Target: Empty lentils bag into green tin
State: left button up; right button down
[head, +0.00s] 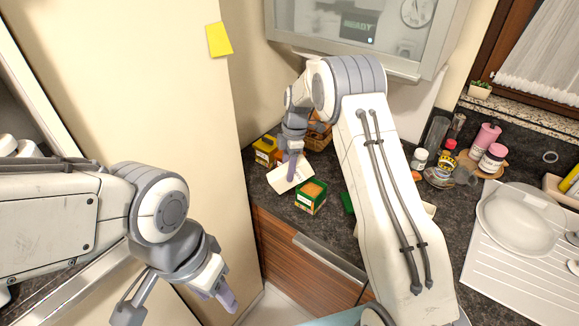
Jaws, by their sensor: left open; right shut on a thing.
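The green tin (311,199) stands open on the dark counter near its front edge, with orange contents showing at its top. A pale bag (283,182), which looks like the lentils bag, is tilted just left of and behind the tin. My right gripper (291,168) reaches down from above and is shut on the bag. The fingers cover part of the bag, and I cannot tell whether anything is left in it. My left gripper (222,296) is open and empty, low in front of the pale cabinet side, away from the counter.
A yellow box (265,150) and a wicker basket (319,137) stand behind the bag. A green piece (347,203), perhaps a lid, lies right of the tin, partly behind my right arm. Jars (491,158) and a white drainer (525,262) are at the right.

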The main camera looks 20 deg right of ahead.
jog(key=shift+a+r+h+p, duration=0.15)
jog(key=shift+h+p, duration=0.25)
jog(key=shift+a+r+h+p, duration=0.1)
jog(key=shift+a+h+p, duration=0.1)
jog(key=shift+h, duration=0.3)
jog(key=shift+a+r+h+p, duration=0.1)
jog(key=shift+h+p, duration=0.1)
jog(key=shift+h, duration=0.3)
jog(key=shift+d+f+h, duration=0.1)
jog(key=shift+h, duration=0.5)
jog(key=shift+f, duration=0.1)
